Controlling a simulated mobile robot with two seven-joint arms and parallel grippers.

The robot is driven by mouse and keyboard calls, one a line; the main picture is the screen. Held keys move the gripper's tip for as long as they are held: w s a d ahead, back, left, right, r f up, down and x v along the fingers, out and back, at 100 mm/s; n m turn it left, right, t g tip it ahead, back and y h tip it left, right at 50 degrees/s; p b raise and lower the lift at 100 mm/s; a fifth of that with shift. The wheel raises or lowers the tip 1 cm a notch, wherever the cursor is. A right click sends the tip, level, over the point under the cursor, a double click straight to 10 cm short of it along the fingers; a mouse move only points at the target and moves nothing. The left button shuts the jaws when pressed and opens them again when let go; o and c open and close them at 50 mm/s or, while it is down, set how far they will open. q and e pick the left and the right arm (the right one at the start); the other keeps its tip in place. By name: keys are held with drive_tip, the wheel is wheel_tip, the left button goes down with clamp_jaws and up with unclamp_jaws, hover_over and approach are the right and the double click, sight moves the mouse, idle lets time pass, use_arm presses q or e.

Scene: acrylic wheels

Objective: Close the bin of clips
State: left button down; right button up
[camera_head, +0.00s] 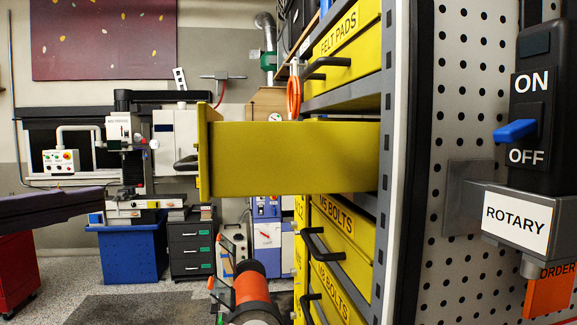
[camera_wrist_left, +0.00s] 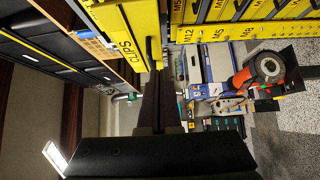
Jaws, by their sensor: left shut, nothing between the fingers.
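The bin of clips (camera_head: 290,157) is a yellow drawer pulled far out of the rack, pointing left in the head view. Its front panel (camera_head: 204,155) with a dark handle (camera_head: 187,163) is seen edge-on. In the left wrist view its front shows the CLIPS label (camera_wrist_left: 126,46). My left gripper (camera_head: 135,197), a dark shape coming in from the left, is shut and empty. It is apart from the bin's front, to its left and slightly lower. In the left wrist view the shut fingers (camera_wrist_left: 158,85) appear beside the bin front. My right gripper is not in view.
Other yellow bins, FELT PADS (camera_head: 347,36) above and M5 BOLTS (camera_head: 340,232) below, sit closed in the rack. A pegboard with an ON/OFF switch (camera_head: 527,130) stands at right. A milling machine (camera_head: 125,140) and blue bin (camera_head: 130,250) are behind.

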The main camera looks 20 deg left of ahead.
use_arm(q)
drive_tip(key=w+d+p, duration=0.5)
drive_tip(key=w+p, duration=0.1)
drive_tip(key=w, duration=0.3)
drive_tip(key=shift+w, duration=0.15)
drive_tip(key=shift+d, duration=0.1)
